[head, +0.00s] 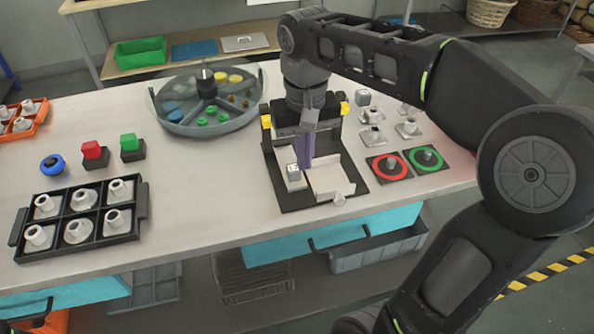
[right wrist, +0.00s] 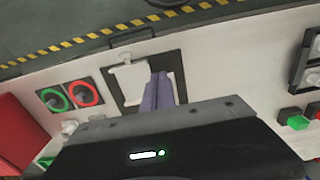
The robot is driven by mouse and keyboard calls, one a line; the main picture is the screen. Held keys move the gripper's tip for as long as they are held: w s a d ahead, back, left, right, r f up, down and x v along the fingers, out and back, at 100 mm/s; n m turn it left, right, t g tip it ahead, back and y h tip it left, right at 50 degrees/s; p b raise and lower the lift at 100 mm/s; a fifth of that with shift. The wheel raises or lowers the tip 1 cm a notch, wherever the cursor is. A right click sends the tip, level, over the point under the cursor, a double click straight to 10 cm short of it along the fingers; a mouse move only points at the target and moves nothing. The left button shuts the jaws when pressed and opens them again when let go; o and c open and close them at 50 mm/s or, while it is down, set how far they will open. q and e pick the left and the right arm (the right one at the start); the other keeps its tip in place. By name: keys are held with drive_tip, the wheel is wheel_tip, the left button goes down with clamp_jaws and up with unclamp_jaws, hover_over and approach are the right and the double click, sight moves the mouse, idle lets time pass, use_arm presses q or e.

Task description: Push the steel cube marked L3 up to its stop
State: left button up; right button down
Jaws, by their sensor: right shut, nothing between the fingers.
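A small steel cube (head: 293,172) with a mark on top sits in the left lane of a fixture with a dark base plate (head: 350,179). I cannot read the mark, so I cannot confirm it is L3. My right gripper (head: 305,163) points down over the fixture, its purple-grey fingers together and empty, just right of and behind the cube. I cannot tell whether they touch it. In the right wrist view the fingers (right wrist: 157,95) hide the cube and part of the fixture (right wrist: 128,78). My left gripper is not in view.
Another small cube (head: 362,97) stands behind the fixture, near several metal pieces. Red (head: 389,167) and green (head: 426,159) ringed pads lie to the right. A round divided tray (head: 160,105) stands at back left, a black rack (head: 18,235) at front left.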

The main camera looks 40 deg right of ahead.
sight(298, 186)
wheel_tip(298, 186, down, 9)
drive_tip(key=shift+f, duration=0.2)
drive_tip(key=w, duration=0.1)
drive_tip(key=w+p, duration=0.1)
drive_tip(key=w+d, duration=0.1)
drive_tip(key=shift+f+p, duration=0.25)
drive_tip(key=shift+p, duration=0.1)
drive_tip(key=shift+w+d, duration=0.15)
drive_tip(key=shift+w, duration=0.3)
